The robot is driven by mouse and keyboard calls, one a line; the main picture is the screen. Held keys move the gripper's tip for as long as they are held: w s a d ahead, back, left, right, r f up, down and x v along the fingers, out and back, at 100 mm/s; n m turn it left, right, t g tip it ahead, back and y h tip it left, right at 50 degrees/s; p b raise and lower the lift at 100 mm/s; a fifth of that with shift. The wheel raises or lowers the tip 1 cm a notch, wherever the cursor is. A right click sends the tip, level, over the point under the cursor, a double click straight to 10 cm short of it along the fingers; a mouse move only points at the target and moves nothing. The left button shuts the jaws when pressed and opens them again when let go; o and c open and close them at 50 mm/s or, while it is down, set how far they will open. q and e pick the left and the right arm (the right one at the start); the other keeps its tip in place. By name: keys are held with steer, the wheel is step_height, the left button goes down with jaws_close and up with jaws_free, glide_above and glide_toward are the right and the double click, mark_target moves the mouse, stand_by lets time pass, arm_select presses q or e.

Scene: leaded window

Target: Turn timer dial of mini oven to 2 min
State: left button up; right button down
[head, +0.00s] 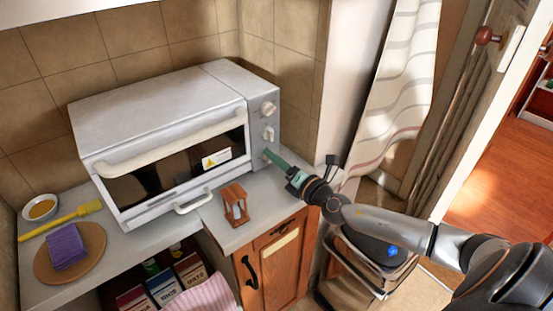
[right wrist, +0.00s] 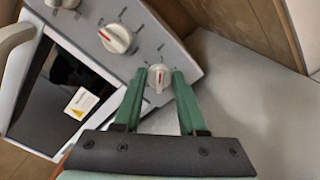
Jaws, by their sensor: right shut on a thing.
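The white mini oven (head: 160,105) stands on the counter, with its dials in a column on the grey right-hand panel. My right gripper (head: 268,154) reaches in from the right to the lowest dial. In the right wrist view, my green fingers (right wrist: 159,76) are shut on either side of this lowest dial (right wrist: 160,79), a white knob with a red pointer mark. The dial above it (right wrist: 116,38) is free and also has a red mark. The scale print is too small to read. In the head view my fingers mostly cover the held dial. My left gripper is not in view.
A wooden hourglass (head: 235,205) stands on the counter in front of the oven. A purple cloth (head: 66,246) on a round board, a yellow brush (head: 70,218) and a small bowl (head: 41,208) are at the left. A curtain (head: 395,100) hangs at the right.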

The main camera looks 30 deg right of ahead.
steer(key=shift+f+m+b, duration=0.1)
steer(key=shift+m+b, duration=0.4)
steer(key=shift+c, duration=2.4)
jaws_free()
steer(key=shift+s, duration=0.15)
steer(key=shift+s+d, duration=0.1)
steer(key=shift+s, duration=0.15)
steer(key=s+b, duration=0.2)
steer(key=s, duration=0.9)
steer(key=shift+s+d, duration=0.3)
steer(key=shift+d, duration=0.1)
